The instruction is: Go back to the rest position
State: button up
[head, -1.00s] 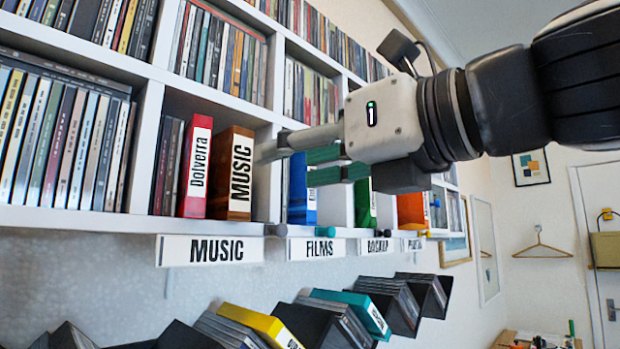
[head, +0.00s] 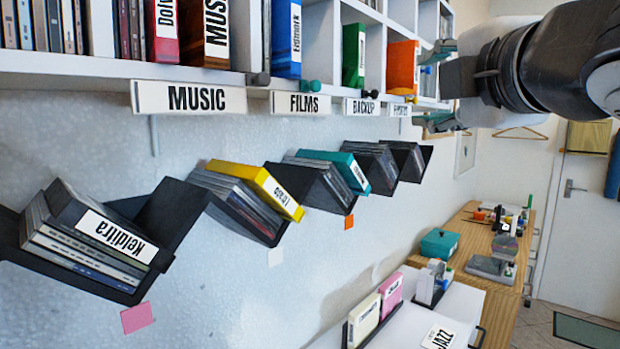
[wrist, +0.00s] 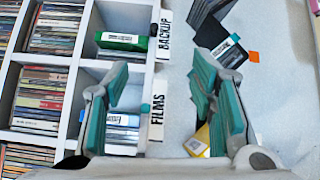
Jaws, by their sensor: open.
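My gripper (head: 441,88) is at the upper right of the head view, its teal-padded fingers spread apart with nothing between them. In the wrist view my gripper (wrist: 160,85) is also open and empty, facing the shelf front and wall. The brown case labelled MUSIC (head: 217,32) stands beside a red case (head: 165,30) in the compartment over the MUSIC sign (head: 190,98). My gripper is well to the right of them.
The shelf also holds a blue case (head: 286,38), a green case (head: 354,55) and an orange case (head: 402,68). Black wall racks (head: 172,225) hold discs, a yellow case (head: 257,188) and a teal case (head: 347,172) below. A wooden table (head: 462,240) stands at the right.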

jog(key=s+d+f+m+g+h, duration=0.1)
jog(key=d+f+m+g+h, duration=0.15)
jog(key=f+m, duration=0.2)
jog(key=s+d+f+m+g+h, duration=0.1)
jog(key=d+f+m, duration=0.3)
jog(key=f, duration=0.2)
jog(key=s+a+f+m+g+y, duration=0.1)
jog(key=s+f+m+g, duration=0.3)
jog(key=f, duration=0.6)
jog(key=s+a+f+m+g+y, duration=0.1)
jog(key=s+f+m+g, duration=0.4)
jog(key=s+f+m, duration=0.2)
notch_tip(320, 180, down, 4)
jog(key=shift+s+a+r+m, duration=0.1)
jog(key=shift+s+a+m, duration=0.2)
jog(key=shift+s, duration=0.95)
